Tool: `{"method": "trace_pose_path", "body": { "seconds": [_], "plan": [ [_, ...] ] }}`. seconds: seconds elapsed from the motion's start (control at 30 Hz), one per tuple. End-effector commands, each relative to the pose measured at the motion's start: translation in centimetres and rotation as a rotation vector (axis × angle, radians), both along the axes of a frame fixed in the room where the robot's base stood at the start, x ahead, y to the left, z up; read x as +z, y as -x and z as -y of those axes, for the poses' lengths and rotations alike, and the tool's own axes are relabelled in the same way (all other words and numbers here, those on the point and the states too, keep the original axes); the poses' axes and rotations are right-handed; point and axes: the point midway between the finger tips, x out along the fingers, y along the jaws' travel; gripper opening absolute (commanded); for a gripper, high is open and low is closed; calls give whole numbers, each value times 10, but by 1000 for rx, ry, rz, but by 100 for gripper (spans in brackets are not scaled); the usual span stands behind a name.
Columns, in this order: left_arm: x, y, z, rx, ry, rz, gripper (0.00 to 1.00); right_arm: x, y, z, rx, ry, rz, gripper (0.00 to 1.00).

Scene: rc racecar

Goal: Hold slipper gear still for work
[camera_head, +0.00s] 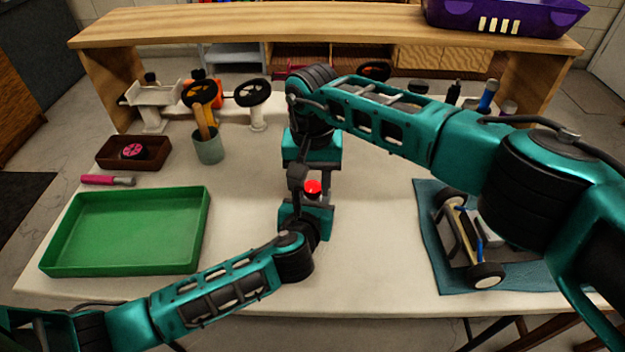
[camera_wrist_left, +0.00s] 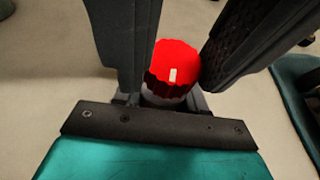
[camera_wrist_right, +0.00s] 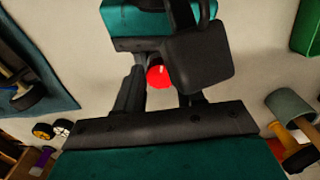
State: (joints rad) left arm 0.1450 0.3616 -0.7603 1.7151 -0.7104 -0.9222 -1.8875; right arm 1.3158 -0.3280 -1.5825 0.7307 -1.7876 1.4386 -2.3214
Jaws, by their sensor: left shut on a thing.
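The slipper gear appears as a red, ridged round piece (camera_head: 313,187) with a pale mark on its face, near the middle of the table. My left gripper (camera_head: 312,198) comes from the near side and is shut on it. In the left wrist view the gear (camera_wrist_left: 173,68) sits between the two dark fingers. My right gripper (camera_head: 309,178) points toward it from the far side. In the right wrist view the gear (camera_wrist_right: 159,76) shows between its spread fingers, apparently beyond them. The exact contacts are partly hidden by the grippers.
A green tray (camera_head: 124,270) lies at the left, with a brown box (camera_head: 112,164) and a grey-green cup (camera_head: 209,147) behind it. A car chassis (camera_head: 465,240) rests on a blue mat (camera_head: 430,215) at the right. A wooden shelf (camera_head: 330,22) spans the back.

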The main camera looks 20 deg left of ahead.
Motion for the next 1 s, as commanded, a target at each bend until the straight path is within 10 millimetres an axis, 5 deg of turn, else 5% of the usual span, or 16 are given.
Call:
{"method": "trace_pose_path", "body": {
  "seconds": [0.33,1.0],
  "plan": [
    [0,0,0,0,0,0,8,1,0,0,0,0,0,4],
    [0,0,0,1,0,0,8,0,0,-1,-273,0,-3,3]
  ]
}}
